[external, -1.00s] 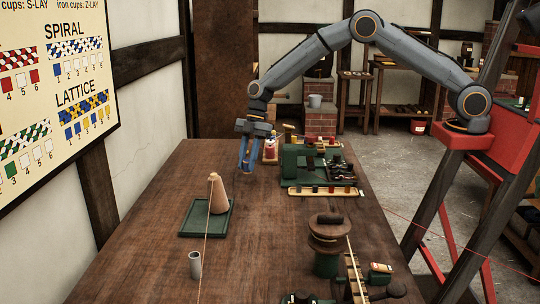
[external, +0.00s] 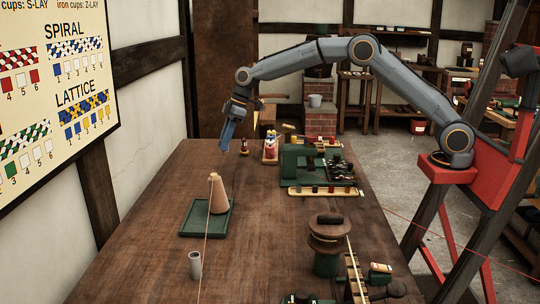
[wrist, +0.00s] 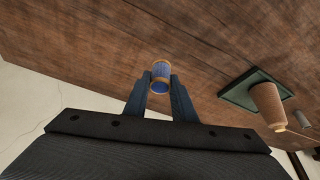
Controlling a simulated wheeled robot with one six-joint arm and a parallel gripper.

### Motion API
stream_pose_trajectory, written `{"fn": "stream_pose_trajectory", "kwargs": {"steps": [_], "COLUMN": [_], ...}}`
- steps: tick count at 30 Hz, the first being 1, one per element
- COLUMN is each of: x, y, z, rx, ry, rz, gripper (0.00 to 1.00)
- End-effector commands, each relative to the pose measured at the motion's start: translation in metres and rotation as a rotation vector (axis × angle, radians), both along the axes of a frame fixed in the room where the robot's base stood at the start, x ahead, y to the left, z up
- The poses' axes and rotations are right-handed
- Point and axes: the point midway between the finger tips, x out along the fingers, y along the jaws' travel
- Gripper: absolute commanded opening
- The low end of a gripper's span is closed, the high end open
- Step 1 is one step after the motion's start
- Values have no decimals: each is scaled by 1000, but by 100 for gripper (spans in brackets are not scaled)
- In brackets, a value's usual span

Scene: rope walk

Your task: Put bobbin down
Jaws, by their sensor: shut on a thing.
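My gripper (external: 224,148) is over the far left part of the wooden table in the external view, its blue fingers pointing down and tilted. In the wrist view, a small bobbin (wrist: 160,74) with blue winding and pale wooden rims sits between the two fingertips (wrist: 160,83), and the gripper is shut on it. The bobbin is hard to tell from the blue fingers in the external view. I cannot tell whether it touches the table.
A small dark bobbin-like piece (external: 244,148) stands right of my gripper. A green tray (external: 188,232) with a wooden cone (external: 219,196) lies nearer the camera. A green machine (external: 292,165) stands to the right.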

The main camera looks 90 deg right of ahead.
Motion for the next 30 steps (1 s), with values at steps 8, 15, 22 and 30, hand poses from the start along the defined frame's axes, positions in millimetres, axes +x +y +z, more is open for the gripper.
{"fn": "stream_pose_trajectory", "kwargs": {"steps": [8,15,22,30], "x": [34,45,45,45], "y": [-45,-65,-68,-68], "z": [0,7,-17,-51], "rx": [-1,1,1,2], "ry": [-4,0,4,1], "rz": [-343,-515,-547,-545], "gripper": [2,2,2,2]}}
